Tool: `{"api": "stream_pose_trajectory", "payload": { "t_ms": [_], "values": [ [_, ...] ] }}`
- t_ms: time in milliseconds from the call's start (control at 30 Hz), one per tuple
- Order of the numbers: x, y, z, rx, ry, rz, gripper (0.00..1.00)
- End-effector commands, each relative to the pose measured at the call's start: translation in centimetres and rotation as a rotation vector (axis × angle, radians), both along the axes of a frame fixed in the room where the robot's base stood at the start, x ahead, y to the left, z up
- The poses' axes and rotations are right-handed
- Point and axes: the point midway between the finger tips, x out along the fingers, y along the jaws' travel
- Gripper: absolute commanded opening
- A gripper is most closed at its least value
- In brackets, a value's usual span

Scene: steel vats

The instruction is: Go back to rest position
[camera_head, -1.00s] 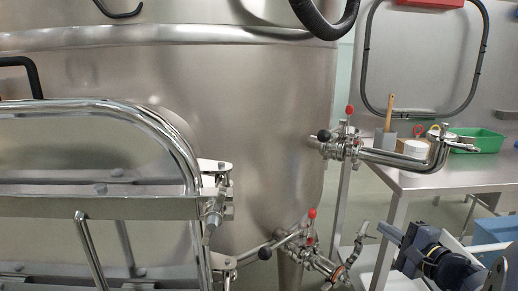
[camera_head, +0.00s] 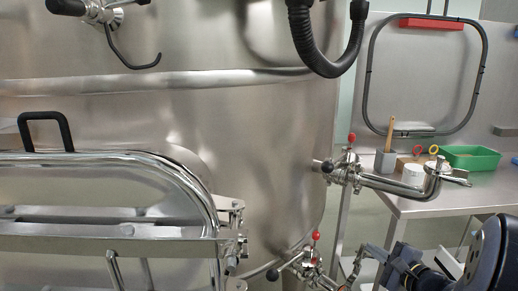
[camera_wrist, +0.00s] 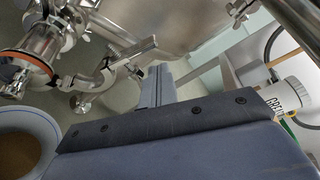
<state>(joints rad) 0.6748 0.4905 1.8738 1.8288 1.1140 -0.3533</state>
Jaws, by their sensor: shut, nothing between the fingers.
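My gripper (camera_wrist: 157,78) shows in the wrist view as two grey-blue fingers pressed together, with nothing between them. Its fingers point towards the steel pipework below the vat, and I see no contact with it. In the head view, my arm is at the lower right, in front of the workbench and right of the vat's lower valve (camera_head: 308,262). The steel vat (camera_head: 270,150) fills the left and middle of that view.
An upper outlet valve with a red-tipped lever (camera_head: 350,160) juts right from the vat. A black hose (camera_head: 322,55) hangs above.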

Motion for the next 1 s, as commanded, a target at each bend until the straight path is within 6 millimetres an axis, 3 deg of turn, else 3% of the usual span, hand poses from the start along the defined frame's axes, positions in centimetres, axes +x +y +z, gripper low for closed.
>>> {"api": "stream_pose_trajectory", "payload": {
  "t_ms": [233,700,1000],
  "values": [
    [2.1,-2.5,-1.8,0.004,0.005,-0.002,0.0],
    [-5.2,-6.0,-0.5,0.004,0.002,-0.004,0.0],
    [-6.8,-6.6,-0.4,0.003,0.002,0.0,0.0]
  ]
}}
